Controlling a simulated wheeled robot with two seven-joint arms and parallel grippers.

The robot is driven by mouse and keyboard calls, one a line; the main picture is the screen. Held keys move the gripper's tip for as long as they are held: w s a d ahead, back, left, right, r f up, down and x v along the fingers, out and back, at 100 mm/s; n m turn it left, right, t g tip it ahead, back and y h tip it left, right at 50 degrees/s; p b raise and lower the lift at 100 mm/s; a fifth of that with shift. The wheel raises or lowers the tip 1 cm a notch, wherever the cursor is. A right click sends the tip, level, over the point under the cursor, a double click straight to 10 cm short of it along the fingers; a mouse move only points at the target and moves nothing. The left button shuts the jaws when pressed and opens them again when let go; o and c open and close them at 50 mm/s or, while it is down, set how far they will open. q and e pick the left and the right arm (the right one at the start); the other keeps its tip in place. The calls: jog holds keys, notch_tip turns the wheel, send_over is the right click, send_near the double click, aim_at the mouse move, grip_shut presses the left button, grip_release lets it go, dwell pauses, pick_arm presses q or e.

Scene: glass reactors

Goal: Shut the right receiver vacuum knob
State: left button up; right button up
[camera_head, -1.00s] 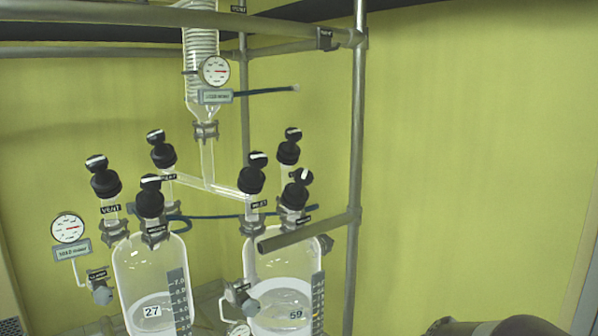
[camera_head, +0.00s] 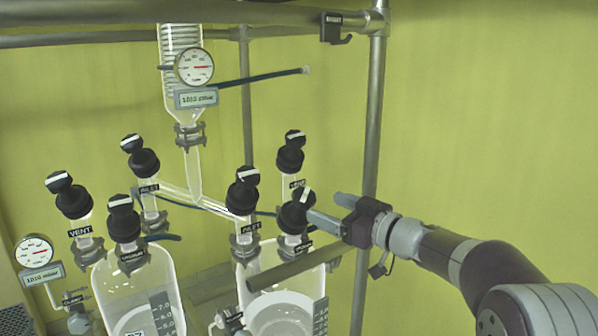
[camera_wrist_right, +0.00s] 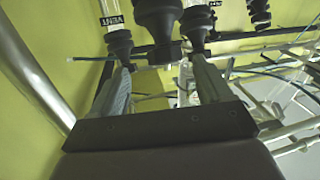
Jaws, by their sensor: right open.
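The right receiver's vacuum knob (camera_head: 295,216) is black, with a white stripe on its top handle. The stripe runs steeper than those on the other knobs. It stands on the right glass receiver (camera_head: 255,285), above a small dark label. My right gripper (camera_head: 326,208) comes in from the right and is open, one fingertip close beside or overlapping the knob. In the right wrist view, a black knob (camera_wrist_right: 160,20) shows ahead, roughly between the open fingers (camera_wrist_right: 162,72). I cannot tell whether they touch it. My left gripper is not in view.
Other black knobs stand close by: the inlet knob (camera_head: 242,192) to the left and a vent knob (camera_head: 290,155) behind. A metal rail (camera_head: 290,270) runs below the gripper, and an upright post (camera_head: 372,110) stands behind it.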

aim_at(299, 196)
jog(key=p+x, duration=0.1)
jog(key=x, duration=0.1)
jog(key=p+x, duration=0.2)
jog(key=x, duration=0.1)
jog(key=p+x, duration=0.1)
jog(key=x, duration=0.2)
jog(key=shift+s+a+r+p, duration=0.2)
jog(key=shift+a+r+p, duration=0.1)
jog(key=shift+a+p, duration=0.15)
jog(key=shift+w+a+f, duration=0.15)
jog(key=shift+w+f, duration=0.1)
jog(key=shift+w, duration=0.25)
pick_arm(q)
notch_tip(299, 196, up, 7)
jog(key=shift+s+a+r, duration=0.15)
pick_arm(e)
jog(key=shift+s, duration=0.1)
